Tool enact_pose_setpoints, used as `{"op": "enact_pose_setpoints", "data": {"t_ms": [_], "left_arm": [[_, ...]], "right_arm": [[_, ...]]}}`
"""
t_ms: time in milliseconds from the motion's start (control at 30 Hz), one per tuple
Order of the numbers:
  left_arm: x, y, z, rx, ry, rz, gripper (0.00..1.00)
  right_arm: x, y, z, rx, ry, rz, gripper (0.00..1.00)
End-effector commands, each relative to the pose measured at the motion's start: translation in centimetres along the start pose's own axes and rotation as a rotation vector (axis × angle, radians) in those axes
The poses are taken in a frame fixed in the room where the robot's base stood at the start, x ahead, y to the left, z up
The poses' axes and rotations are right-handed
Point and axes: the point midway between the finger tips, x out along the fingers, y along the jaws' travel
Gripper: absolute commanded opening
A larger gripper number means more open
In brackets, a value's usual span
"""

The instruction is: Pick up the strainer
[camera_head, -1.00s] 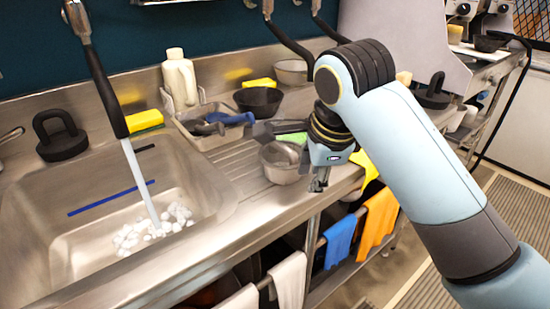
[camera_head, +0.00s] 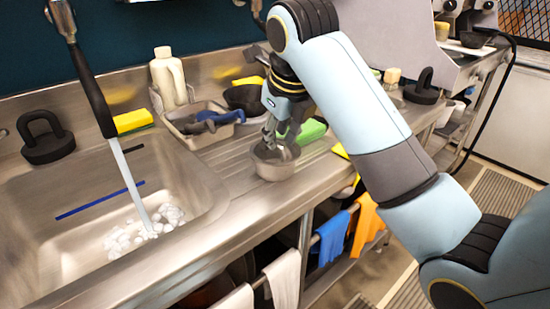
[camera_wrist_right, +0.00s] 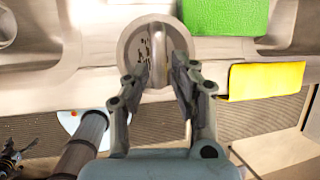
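The strainer appears to be the small round metal bowl (camera_head: 274,171) on the ribbed drainboard right of the sink. In the right wrist view the metal bowl (camera_wrist_right: 133,48) has dark specks or holes inside. My right gripper (camera_head: 270,142) points down over the bowl, its fingertips at or just inside the opening. Whether the fingers touch the bowl cannot be told. My left gripper is not in view.
A green block (camera_head: 312,131) lies close behind the bowl. A tray (camera_head: 196,137) with blue-handled tools, a dark bowl (camera_head: 241,97) and a white bottle (camera_head: 168,76) stand farther back. The sink (camera_head: 60,235) is at left. A yellow cloth (camera_wrist_right: 266,80) lies near the front edge.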

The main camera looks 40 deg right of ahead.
Motion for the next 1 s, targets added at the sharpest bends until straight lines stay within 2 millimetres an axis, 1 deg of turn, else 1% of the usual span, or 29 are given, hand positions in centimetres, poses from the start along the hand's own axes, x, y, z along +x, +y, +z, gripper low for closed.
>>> {"op": "enact_pose_setpoints", "data": {"t_ms": [100, 200, 300, 533, 700, 733, 1000], "left_arm": [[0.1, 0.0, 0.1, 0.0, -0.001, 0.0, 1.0], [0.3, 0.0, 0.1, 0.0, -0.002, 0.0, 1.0], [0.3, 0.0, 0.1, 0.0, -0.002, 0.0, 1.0], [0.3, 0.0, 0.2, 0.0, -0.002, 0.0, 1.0], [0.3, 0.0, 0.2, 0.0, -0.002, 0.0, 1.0], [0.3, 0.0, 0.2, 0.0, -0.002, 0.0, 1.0], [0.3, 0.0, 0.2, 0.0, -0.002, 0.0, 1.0]], "right_arm": [[2.1, 0.1, 0.0, 0.0, 0.005, 0.001, 0.25], [3.5, 0.1, 0.0, -0.001, 0.004, 0.0, 0.25], [4.3, 0.1, 0.1, -0.001, 0.002, 0.0, 0.25], [4.4, 0.1, 0.1, -0.001, 0.001, 0.0, 0.25], [4.4, 0.1, 0.1, -0.001, 0.001, 0.0, 0.02], [4.4, 0.1, 0.1, -0.001, 0.001, 0.0, 0.0], [4.4, 0.1, 0.1, -0.001, 0.001, 0.0, 0.0]]}}
